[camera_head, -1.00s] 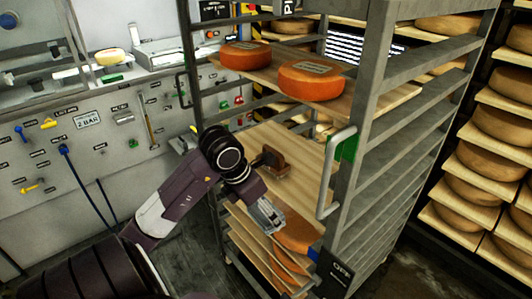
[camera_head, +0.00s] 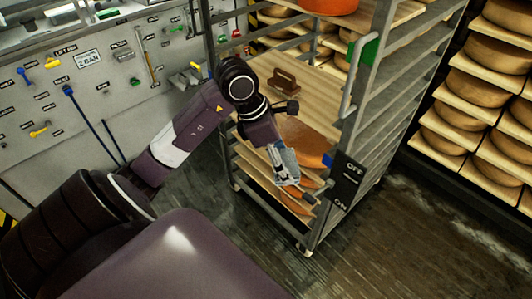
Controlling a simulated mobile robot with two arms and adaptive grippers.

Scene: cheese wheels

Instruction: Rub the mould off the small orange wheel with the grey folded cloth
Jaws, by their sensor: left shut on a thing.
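My left gripper (camera_head: 290,181) reaches down in front of the rack. It is shut on a pale grey thing, seemingly the grey folded cloth (camera_head: 286,161), which is small and partly hidden by the fingers. An orange wheel (camera_head: 310,141) lies on a rack board just behind and beyond the gripper. My wrist and gripper hide part of it, and I cannot tell whether the cloth touches it. No mould can be made out on its visible part. My right gripper is not in view.
A brown wooden-handled tool (camera_head: 284,81) lies on the rack board (camera_head: 312,88) above. Another orange wheel (camera_head: 328,4) shows at the top edge. The rack's metal post, handle and dark ON/OFF box (camera_head: 347,179) stand right of the gripper. Floor in front is clear.

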